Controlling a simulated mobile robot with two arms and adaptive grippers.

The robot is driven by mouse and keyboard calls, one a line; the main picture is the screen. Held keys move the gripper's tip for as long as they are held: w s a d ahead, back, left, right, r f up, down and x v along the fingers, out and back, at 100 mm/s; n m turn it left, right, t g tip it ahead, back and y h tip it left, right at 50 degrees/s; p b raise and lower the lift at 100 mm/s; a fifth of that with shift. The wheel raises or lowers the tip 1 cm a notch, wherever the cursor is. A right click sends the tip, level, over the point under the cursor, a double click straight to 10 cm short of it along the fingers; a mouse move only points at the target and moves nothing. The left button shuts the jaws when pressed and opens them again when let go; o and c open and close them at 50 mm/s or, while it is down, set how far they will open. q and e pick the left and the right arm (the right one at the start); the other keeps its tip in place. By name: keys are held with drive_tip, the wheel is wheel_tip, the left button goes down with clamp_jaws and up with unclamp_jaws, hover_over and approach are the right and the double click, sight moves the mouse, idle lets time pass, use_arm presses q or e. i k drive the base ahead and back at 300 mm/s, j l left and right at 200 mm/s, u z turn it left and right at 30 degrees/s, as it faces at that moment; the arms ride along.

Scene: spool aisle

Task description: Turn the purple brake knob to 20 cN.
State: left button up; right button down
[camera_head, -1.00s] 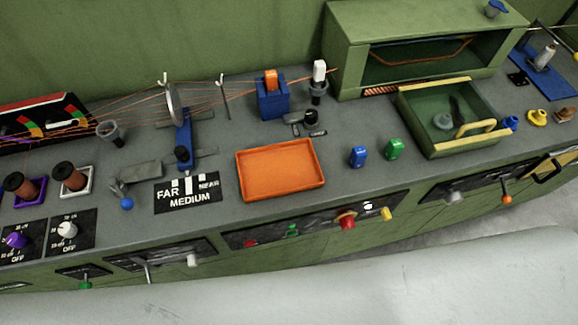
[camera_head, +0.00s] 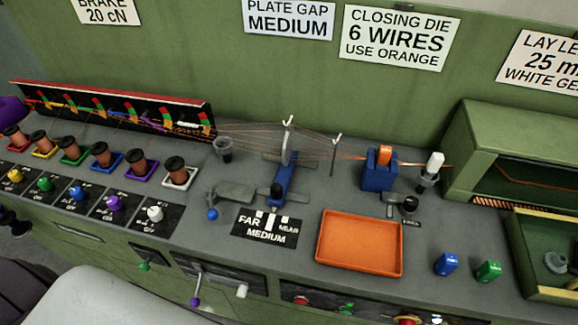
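The purple brake knob (camera_head: 114,203) stands on a dark dial plate (camera_head: 104,216) at the front left of the bench. It is in a row of knobs, between the blue knob (camera_head: 77,192) and the white knob (camera_head: 155,213). The dial marks are too small to read, so I cannot tell its setting. A spool (camera_head: 136,162) in a purple tray sits behind it. A wall sign (camera_head: 106,10) reads "BRAKE 20 cN". I can make out neither of my grippers in this view.
A row of coloured gauges (camera_head: 120,108) stands behind the spools. An orange tray (camera_head: 360,268) lies mid-bench. A crank with a purple end (camera_head: 195,301) sticks out from the front.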

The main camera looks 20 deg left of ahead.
sight(113, 202)
drive_tip(key=u, duration=2)
